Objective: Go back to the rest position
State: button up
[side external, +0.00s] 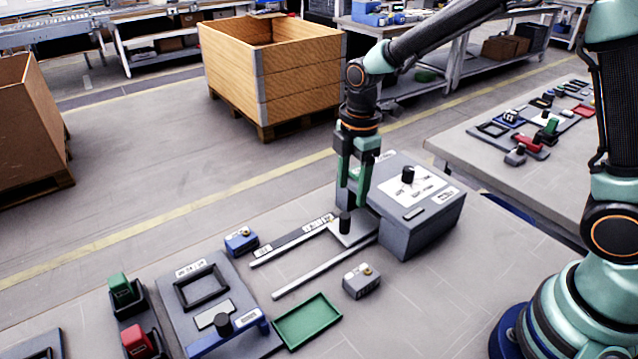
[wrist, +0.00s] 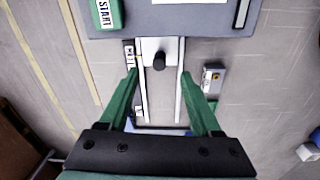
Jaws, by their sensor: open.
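My gripper (side external: 351,195) is open and empty, with its green fingers pointing down. It hangs close to the black knob (side external: 345,223) on the sliding plate of the two-rail track (side external: 290,245). In the wrist view, the gripper (wrist: 164,76) has its fingers spread wide, and the same knob (wrist: 159,62) shows between and just ahead of the fingertips, touching neither. The exact height gap is hard to tell. The grey machine box (side external: 425,222) stands right behind the gripper in the side view.
A blue block (side external: 240,241) and a grey block (side external: 361,284) lie on either side of the rails. A green tray (side external: 307,321) and a grey fixture panel (side external: 175,302) are nearer the front. A wooden crate (side external: 285,85) stands on the floor behind. The space above the table is mostly clear.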

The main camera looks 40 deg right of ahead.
jog(key=s+d+r+m+t, duration=0.2)
jog(key=s+d+r+m, duration=0.1)
jog(key=s+r+m, duration=0.3)
jog(key=s+d+r+m+t, duration=0.3)
jog(key=s+r+m, duration=0.3)
jog(key=m, duration=0.4)
jog(key=shift+d+r+m, duration=0.3)
jog(key=shift+d+r, duration=0.25)
jog(key=shift+r, duration=0.2)
